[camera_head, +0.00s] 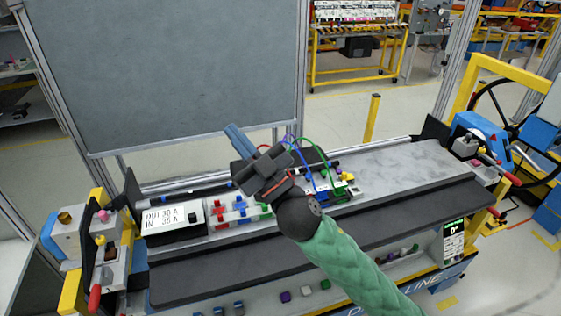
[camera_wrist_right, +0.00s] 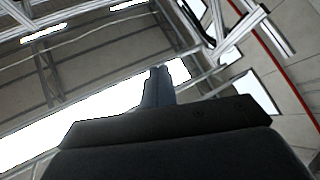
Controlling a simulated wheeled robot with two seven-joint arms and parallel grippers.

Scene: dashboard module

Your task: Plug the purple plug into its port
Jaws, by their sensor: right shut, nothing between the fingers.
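My right gripper (camera_head: 233,132) is raised above the dashboard module (camera_head: 395,165), its blue fingers pointing up and to the left. It is shut and empty; the right wrist view shows the closed fingers (camera_wrist_right: 159,86) against the ceiling. A purple-blue wire (camera_head: 289,139) arcs behind the gripper, next to red and green wires. Its plug end and the purple port cannot be made out, and my gripper and wrist cover part of that area. A small purple piece (camera_head: 285,297) lies on the lower front ledge; I cannot tell what it is. My left gripper is not in view.
A white panel with a text display (camera_head: 172,218) and red and blue blocks (camera_head: 221,213) are left of the wrist. A blue connector block (camera_head: 322,188) and yellow part (camera_head: 345,177) are to its right. A large grey board (camera_head: 165,75) stands behind. The module's right surface is clear.

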